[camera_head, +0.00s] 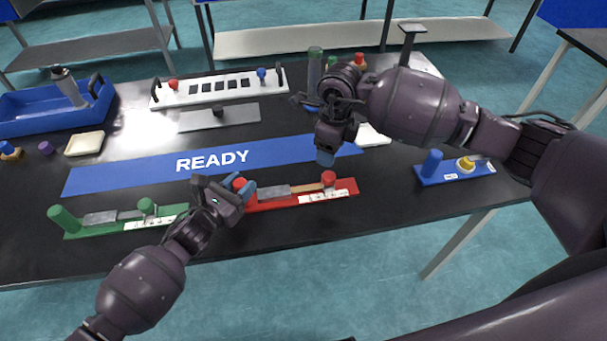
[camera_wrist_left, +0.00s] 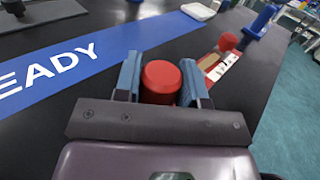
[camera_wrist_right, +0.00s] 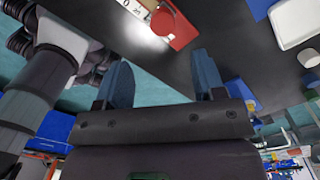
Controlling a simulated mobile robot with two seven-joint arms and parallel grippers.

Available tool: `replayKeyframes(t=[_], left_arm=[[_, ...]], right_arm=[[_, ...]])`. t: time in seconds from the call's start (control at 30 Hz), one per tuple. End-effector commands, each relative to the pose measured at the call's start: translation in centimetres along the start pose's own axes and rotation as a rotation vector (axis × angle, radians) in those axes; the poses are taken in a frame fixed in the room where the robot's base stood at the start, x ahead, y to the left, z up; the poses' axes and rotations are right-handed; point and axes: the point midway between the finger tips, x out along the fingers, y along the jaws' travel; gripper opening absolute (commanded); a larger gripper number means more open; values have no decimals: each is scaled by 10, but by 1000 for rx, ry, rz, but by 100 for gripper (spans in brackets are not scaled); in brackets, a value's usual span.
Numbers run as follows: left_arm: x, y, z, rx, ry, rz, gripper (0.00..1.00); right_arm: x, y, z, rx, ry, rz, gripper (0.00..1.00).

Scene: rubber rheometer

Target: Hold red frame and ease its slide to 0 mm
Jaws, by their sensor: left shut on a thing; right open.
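The red frame (camera_head: 283,204) lies on the black table near its front edge. It has a red post at its left end, a grey slide (camera_head: 272,192), a tan rod, a white scale strip and a red knob (camera_head: 328,179) toward its right end. My left gripper (camera_head: 239,191) is shut on the red post; in the left wrist view the blue fingers flank the post's round red top (camera_wrist_left: 161,82). My right gripper (camera_head: 326,157) is open and empty above the table, behind the frame's right part. In the right wrist view the red knob (camera_wrist_right: 163,20) shows beyond its fingers.
A green frame (camera_head: 125,223) lies to the left and a blue frame (camera_head: 455,173) to the right. A blue READY strip (camera_head: 130,173) runs behind the red frame. A blue tray (camera_head: 30,122), a white rack (camera_head: 218,89) and a grey plate (camera_head: 235,114) stand farther back.

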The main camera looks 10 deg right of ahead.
Motion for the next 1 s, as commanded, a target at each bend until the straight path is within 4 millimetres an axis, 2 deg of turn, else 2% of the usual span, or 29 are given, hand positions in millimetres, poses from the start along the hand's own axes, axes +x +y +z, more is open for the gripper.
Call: replayKeyframes(t=[0.17, 0.3, 0.5, 0.77, 1.0], left_arm=[[0, 0, 0, 0, 0, 0, 6], [0, 0, 0, 0, 0, 0, 6], [0, 0, 0, 0, 0, 0, 6], [0, 0, 0, 0, 0, 0, 6], [0, 0, 0, 0, 0, 0, 6]], right_arm=[[22, 12, -6, -29, -117, 82, 63], [40, 25, -11, -54, -281, 155, 63], [56, 36, -22, -59, -530, 206, 63], [63, 36, -47, -11, -832, 160, 63], [61, 25, -83, 66, -1047, 27, 63]])
